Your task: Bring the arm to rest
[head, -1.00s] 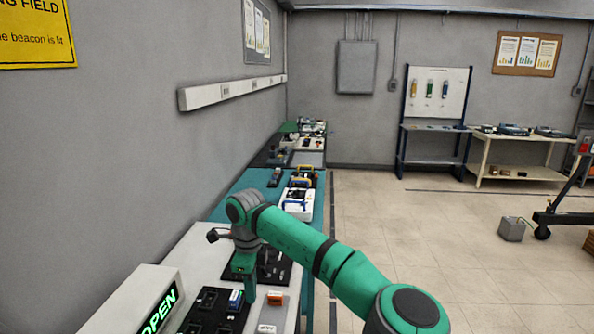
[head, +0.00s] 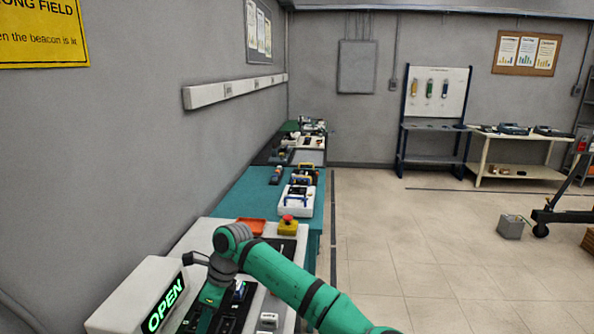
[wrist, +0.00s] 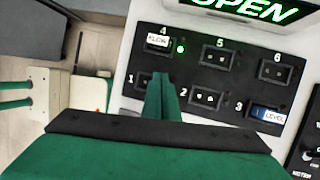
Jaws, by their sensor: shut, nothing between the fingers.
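My green arm reaches over the near bench in the head view. My gripper (wrist: 163,85) shows in the wrist view as two green fingers pressed together, empty, over the black panel (wrist: 187,57) by the socket marked 1. The panel has sockets numbered 1 to 6. A white FLOW piece (wrist: 158,43) sits in socket 4, beside a lit green light. A blue LEVEL piece (wrist: 268,113) sits in socket 3. Sockets 2, 5 and 6 look empty; socket 1 is partly hidden by the fingers. In the head view my arm hides part of the panel.
A lit OPEN sign (head: 165,306) stands at the bench's left edge, against the wall side. A red tray (head: 251,227) and a red-topped yellow button (head: 288,225) lie beyond the arm. A teal bench (head: 245,196) continues behind. The floor at right is largely clear.

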